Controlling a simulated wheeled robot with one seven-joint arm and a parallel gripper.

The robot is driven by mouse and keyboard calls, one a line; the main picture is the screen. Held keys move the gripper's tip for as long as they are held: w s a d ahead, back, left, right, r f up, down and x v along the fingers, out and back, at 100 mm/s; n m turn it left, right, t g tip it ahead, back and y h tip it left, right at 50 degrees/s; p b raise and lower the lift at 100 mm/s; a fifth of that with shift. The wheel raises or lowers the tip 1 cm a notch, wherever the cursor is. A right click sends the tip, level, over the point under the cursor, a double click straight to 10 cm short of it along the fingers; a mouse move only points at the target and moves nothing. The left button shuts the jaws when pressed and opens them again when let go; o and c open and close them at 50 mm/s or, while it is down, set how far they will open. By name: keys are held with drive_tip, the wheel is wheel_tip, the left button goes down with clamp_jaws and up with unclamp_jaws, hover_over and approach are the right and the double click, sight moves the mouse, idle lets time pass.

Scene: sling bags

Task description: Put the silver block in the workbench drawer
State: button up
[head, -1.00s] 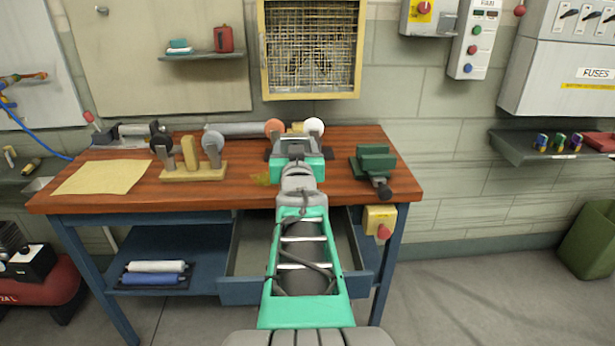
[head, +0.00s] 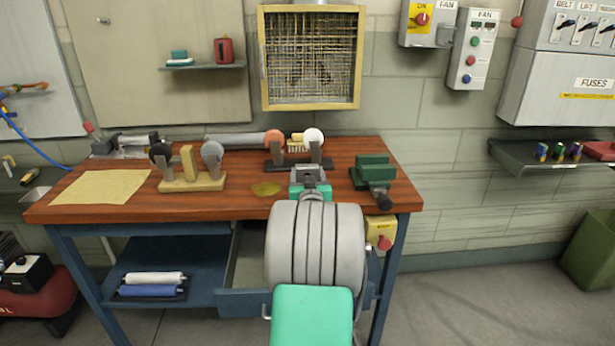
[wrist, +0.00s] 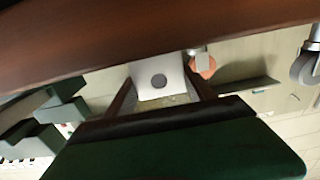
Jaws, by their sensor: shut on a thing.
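My gripper (head: 311,180) is over the front part of the wooden workbench top (head: 240,198), between the green vise and the yellowish patch. The workbench drawer (head: 240,298) below the top is pulled open. My arm covers its right part, and the visible inside looks empty.
The green vise (head: 374,172) stands right of my gripper. A wooden stand with knobbed levers (head: 190,182) is to the left, and a dark stand with red and white knobs (head: 293,161) is behind. A yellow box with a red button (head: 380,233) hangs at the front right leg.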

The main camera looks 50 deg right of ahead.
drive_tip(key=shift+r, duration=0.2)
drive_tip(key=shift+f+b, duration=0.2)
drive_tip(key=shift+b, duration=0.15)
drive_tip(key=o, duration=1.8)
drive_tip(key=shift+r+p, duration=0.1)
drive_tip(key=shift+p, duration=0.3)
